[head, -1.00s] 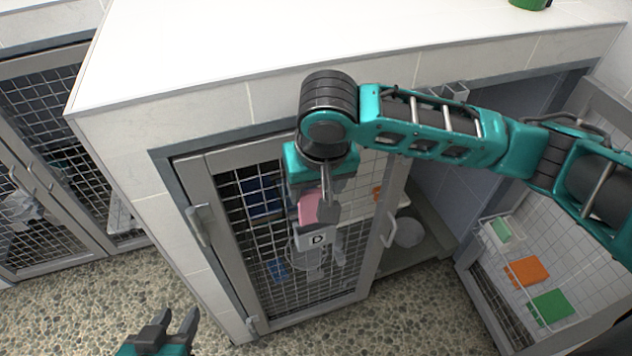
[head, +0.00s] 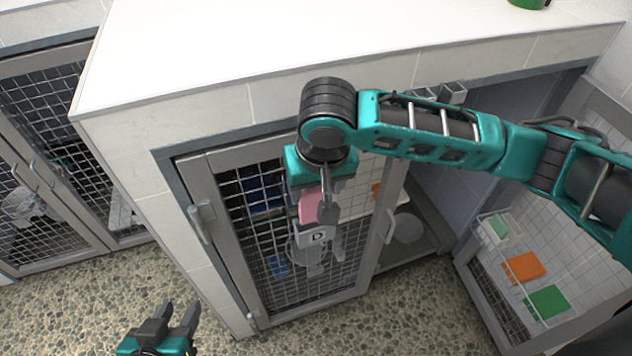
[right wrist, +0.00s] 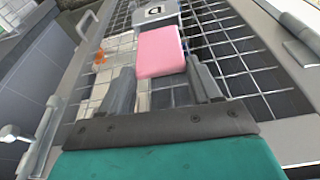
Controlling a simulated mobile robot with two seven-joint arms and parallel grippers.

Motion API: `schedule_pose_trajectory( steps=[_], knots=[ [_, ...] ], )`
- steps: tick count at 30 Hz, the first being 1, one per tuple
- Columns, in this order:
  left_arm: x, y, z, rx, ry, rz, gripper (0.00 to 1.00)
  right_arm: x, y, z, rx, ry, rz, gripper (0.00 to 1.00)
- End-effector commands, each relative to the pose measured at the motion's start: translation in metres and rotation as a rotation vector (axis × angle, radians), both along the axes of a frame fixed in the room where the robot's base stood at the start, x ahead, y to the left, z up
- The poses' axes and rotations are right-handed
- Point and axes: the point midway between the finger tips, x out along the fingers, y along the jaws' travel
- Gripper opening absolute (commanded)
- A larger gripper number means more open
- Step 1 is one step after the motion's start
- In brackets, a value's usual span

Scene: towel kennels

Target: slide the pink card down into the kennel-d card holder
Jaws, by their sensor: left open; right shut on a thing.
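The pink card (head: 309,207) is in my right gripper (head: 319,206), in front of the mesh door marked D. In the right wrist view the card (right wrist: 160,52) lies between the two fingers (right wrist: 162,88), its far edge at the grey card holder (right wrist: 156,15). In the head view the kennel-d card holder (head: 316,238), with a black D, hangs on the mesh just below the card. I cannot tell whether the card's lower edge is inside the holder. My left gripper (head: 170,322) is open and empty over the pebbled floor at lower left.
The door (head: 212,218) has a grey frame and handles. A white counter (head: 240,60) lies above the kennels. The pebbled floor (head: 90,300) at lower left is clear.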

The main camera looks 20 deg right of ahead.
Motion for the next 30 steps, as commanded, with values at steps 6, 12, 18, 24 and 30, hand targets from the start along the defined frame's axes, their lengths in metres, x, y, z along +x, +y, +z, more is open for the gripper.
schedule_pose_trajectory(
  steps=[6,12,18,24,30],
  knots=[
    [0.000,0.001,0.000,0.007,-0.001,-0.004,0.43,0.000,0.000,0.001,0.000,0.000,0.000,0.19],
    [0.000,0.002,0.005,0.008,-0.001,-0.006,0.43,0.000,0.000,0.002,0.000,0.001,0.000,0.19],
    [0.001,0.002,0.012,0.009,-0.003,-0.006,0.43,0.000,0.000,0.002,0.000,0.001,0.001,0.19],
    [0.001,0.002,0.016,0.007,-0.004,-0.005,0.43,0.000,0.000,0.001,0.000,0.000,0.001,0.19],
    [0.001,0.001,0.016,0.006,-0.005,-0.004,0.43,0.000,0.000,0.000,0.000,0.000,0.001,0.19]
  ],
)
